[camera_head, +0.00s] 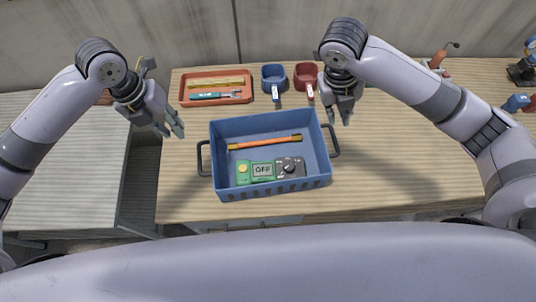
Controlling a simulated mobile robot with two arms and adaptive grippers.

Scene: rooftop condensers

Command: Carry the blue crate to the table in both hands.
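The blue crate (225,190) stands on the wooden table (385,185), near its front edge. My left gripper (174,130) is open and empty, above and to the left of the crate's left handle (203,158). My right gripper (341,115) is above the crate's back right corner, near the right handle (334,141), with its fingers apart and nothing between them. Neither gripper visibly touches a handle.
Behind the crate are an orange tray (184,101) with tools, a blue mug-like container (274,77) and a red one (305,76). More tools stand at the far right. A grey ribbed surface (75,160) lies left of the table. The table right of the crate is clear.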

